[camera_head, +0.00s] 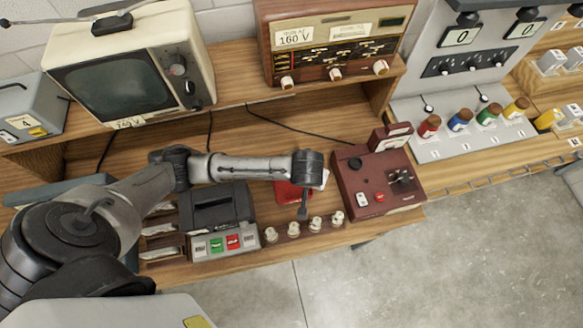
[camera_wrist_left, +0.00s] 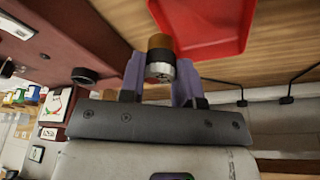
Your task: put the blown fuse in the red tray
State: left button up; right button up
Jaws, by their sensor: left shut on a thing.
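My left gripper (camera_head: 304,212) reaches in from the left and points down between the red tray and the row of fuses. In the left wrist view, my left gripper (camera_wrist_left: 160,88) is shut on a fuse (camera_wrist_left: 160,58), a short cylinder with a brown part, a black band and a metal end. I cannot tell from its look whether it is blown. The red tray (camera_head: 284,193) lies behind the gripper, partly hidden by my arm. In the left wrist view the red tray (camera_wrist_left: 236,38) is close to the held fuse, and the fuse appears outside it. My right gripper is not in view.
Several white-topped fuses (camera_head: 316,224) stand in a row at the bench's front edge. A dark red box with switches (camera_head: 378,183) stands right of the tray. A grey device with green and red buttons (camera_head: 218,215) stands left. A shelf with instruments runs behind.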

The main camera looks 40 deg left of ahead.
pick_arm(q)
jog(key=a+f, duration=0.1)
jog(key=a, duration=0.1)
jog(key=a+f, duration=0.1)
jog(key=a, duration=0.1)
jog(key=a+f, duration=0.2)
jog(key=shift+s+a, duration=0.35)
jog(key=shift+s, duration=0.05)
jog(key=shift+f+b, duration=0.3)
jog(key=shift+f, duration=1.8)
jog(key=o, duration=0.9)
jog(key=shift+f, duration=0.1)
jog(key=p+v, duration=0.1)
jog(key=v, duration=1.1)
jog(key=shift+p, duration=0.3)
jog(key=shift+w, duration=0.1)
